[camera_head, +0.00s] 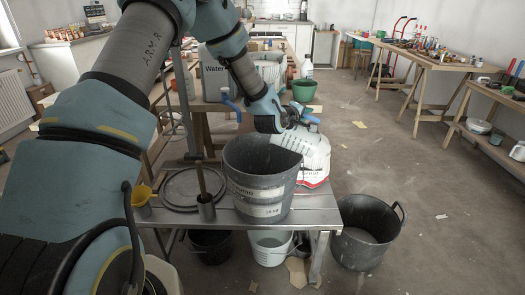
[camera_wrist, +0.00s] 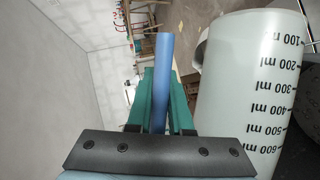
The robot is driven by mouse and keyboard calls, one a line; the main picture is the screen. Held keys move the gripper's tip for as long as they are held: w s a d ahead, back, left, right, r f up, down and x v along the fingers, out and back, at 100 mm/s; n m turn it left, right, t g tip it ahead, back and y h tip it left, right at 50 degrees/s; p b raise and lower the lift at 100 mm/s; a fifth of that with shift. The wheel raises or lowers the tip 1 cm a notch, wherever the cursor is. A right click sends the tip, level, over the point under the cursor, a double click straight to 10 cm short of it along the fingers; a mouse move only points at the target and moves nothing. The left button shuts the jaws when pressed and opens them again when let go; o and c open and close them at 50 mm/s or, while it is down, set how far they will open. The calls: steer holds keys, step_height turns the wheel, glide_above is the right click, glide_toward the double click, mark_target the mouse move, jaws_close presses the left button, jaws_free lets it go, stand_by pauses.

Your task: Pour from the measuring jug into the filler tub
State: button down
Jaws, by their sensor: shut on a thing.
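The measuring jug is a pale translucent vessel with dark millilitre marks in the wrist view (camera_wrist: 245,90), on the right side. My gripper (camera_wrist: 160,85) has green fingers closed on the jug's blue handle (camera_wrist: 163,60). In the head view the white jug (camera_head: 309,143) is held just right of and above the rim of the filler tub, and looks tilted. The filler tub (camera_head: 262,185) is a dark grey bucket with a pale label, upright on the metal bench. Its inside is dark; I cannot see any contents or stream.
A white bag with red print (camera_head: 315,176) stands right of the tub, partly behind the jug. A dark round lid (camera_head: 180,190) and a metal cup (camera_head: 206,208) with a stick lie left. A black bucket (camera_head: 366,235) stands on the floor.

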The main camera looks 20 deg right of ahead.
steer(key=shift+s+d+r, duration=0.15)
steer(key=shift+s+d, duration=0.15)
steer(key=shift+d, duration=0.05)
steer(key=shift+s+d+f+m+y, duration=0.3)
steer(key=shift+s+d+m+y, duration=0.15)
steer(key=shift+d+m, duration=0.2)
steer(key=shift+s+d+r+m+y, duration=0.25)
steer(key=shift+d+r+m, duration=0.2)
steer(key=shift+m, duration=0.1)
steer(key=shift+s+d+t+y, duration=0.2)
steer(key=shift+t+y, duration=0.1)
steer(key=shift+t, duration=0.1)
steer(key=shift+s+d+f+m+y, duration=0.25)
steer(key=shift+f+m, duration=0.2)
steer(key=shift+m, duration=0.25)
steer(key=s+d+f+m+t+y+p, duration=0.3)
steer(key=d+f+m+y+p, duration=0.1)
steer(key=d+f+m+p, duration=0.15)
steer(key=shift+m, duration=0.25)
steer(key=shift+a+r+p, duration=0.25)
steer(key=shift+r+p, duration=0.5)
steer(key=shift+r, duration=0.55)
steer(key=shift+a+r+p, duration=0.25)
steer(key=shift+r+p, duration=0.5)
steer(key=shift+r, duration=0.55)
